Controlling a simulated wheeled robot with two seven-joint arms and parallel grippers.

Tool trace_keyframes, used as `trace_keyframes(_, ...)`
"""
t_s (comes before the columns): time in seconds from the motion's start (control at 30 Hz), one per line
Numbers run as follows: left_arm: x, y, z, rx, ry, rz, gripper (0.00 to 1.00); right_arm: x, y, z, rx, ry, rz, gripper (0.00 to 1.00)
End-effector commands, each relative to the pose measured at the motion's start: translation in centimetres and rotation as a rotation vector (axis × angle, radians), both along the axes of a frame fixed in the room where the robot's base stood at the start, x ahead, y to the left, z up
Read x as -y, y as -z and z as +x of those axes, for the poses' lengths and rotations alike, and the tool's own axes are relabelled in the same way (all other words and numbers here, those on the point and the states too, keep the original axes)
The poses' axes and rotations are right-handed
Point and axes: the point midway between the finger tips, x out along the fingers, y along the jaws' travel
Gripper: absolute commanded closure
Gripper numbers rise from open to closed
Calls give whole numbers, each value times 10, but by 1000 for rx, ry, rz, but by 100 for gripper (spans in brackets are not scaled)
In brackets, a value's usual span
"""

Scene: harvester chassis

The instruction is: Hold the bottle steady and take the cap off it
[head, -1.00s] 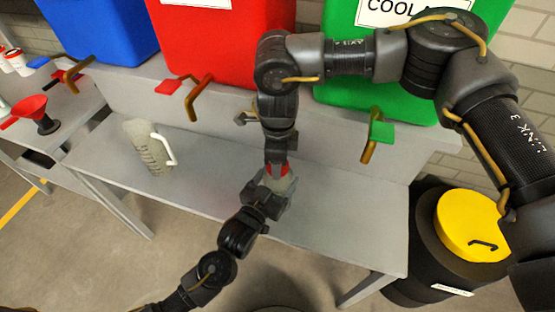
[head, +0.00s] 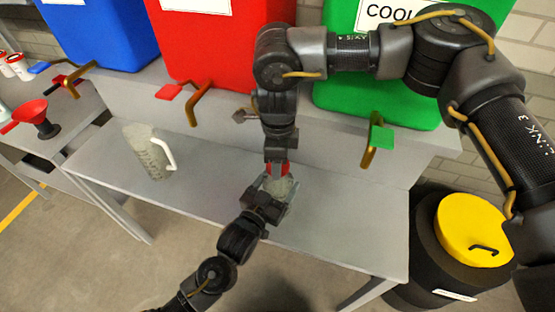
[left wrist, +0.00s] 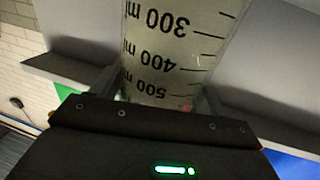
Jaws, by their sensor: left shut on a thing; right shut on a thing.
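A pale translucent bottle (head: 280,187) is held above the grey bench near its front edge, partly hidden by my grippers. My left gripper (head: 270,197) comes from below left and is shut around it. In the left wrist view the bottle (left wrist: 180,50) sits between the fingers, with its 300 to 500 ml marks upside down. My right gripper (head: 277,170) comes down from above and is shut at the bottle's top end. Red shows between and beside its fingers. The cap is mostly hidden, and I cannot tell whether it is apart from the bottle.
A clear measuring jug (head: 148,152) stands on the bench (head: 210,185) at left. Blue, red (head: 220,40) and green (head: 375,100) tanks with taps stand behind. A red funnel (head: 35,115) is on the left table. A black drum with a yellow lid (head: 470,230) stands at right.

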Motion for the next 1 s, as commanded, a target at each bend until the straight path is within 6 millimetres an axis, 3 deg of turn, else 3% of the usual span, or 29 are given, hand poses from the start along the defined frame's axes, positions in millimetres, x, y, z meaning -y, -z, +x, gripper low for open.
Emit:
trace_keyframes(0.17,0,1,0,-3,0,1,89,0,-6,0,1,0,1,78)
trace_keyframes(0.43,0,1,0,-3,0,1,89,0,-37,1,2,0,1,78)
trace_keyframes(0.67,0,1,0,-2,0,1,89,0,-40,0,0,0,0,78)
trace_keyframes(0.7,0,1,0,-2,0,1,23,0,-40,0,0,0,0,78)
trace_keyframes(0.87,0,1,0,-2,0,1,2,0,-40,0,0,0,0,78)
trace_keyframes(1.0,0,0,0,-1,0,0,0,0,-40,0,0,0,0,78)
